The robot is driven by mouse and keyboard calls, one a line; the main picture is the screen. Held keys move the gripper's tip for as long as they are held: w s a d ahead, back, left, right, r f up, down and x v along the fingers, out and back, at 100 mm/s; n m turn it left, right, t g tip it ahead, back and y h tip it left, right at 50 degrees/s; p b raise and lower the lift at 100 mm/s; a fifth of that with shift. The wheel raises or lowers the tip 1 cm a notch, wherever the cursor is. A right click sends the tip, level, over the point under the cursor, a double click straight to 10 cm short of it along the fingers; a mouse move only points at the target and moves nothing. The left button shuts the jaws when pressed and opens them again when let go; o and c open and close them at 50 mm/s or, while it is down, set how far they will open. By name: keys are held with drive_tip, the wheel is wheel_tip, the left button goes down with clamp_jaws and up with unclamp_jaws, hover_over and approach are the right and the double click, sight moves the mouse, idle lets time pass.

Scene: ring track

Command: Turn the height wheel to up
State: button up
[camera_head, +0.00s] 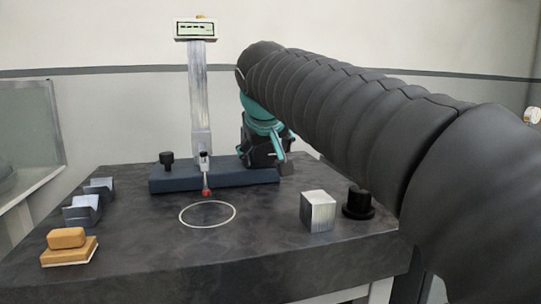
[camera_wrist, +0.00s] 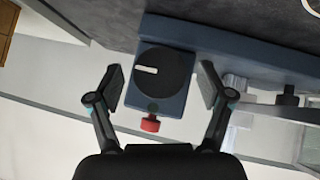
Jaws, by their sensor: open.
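The height gauge (camera_head: 200,95) stands at the back of the dark table, with a blue base, a tall column and a display on top. In the wrist view, a round black wheel (camera_wrist: 165,72) with a white mark pointing left sits on a blue-grey block (camera_wrist: 180,107) of the base. I take it for the height wheel; my gripper and arm hide it in the head view. My gripper (camera_wrist: 163,80) is open, with one finger on each side of the wheel and visible gaps to both. It also shows in the head view (camera_head: 277,155) at the base's right end.
A red knob (camera_wrist: 150,124) is below the wheel in the wrist view. A red-tipped probe (camera_head: 207,190) hangs above a white ring (camera_head: 207,214). A metal block (camera_head: 318,211) and a black cylinder (camera_head: 358,203) stand right; V-blocks (camera_head: 83,210) and a tan block (camera_head: 67,239) stand left.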

drive_tip(key=shift+w+f, duration=0.35)
drive_tip(key=shift+w, duration=0.05)
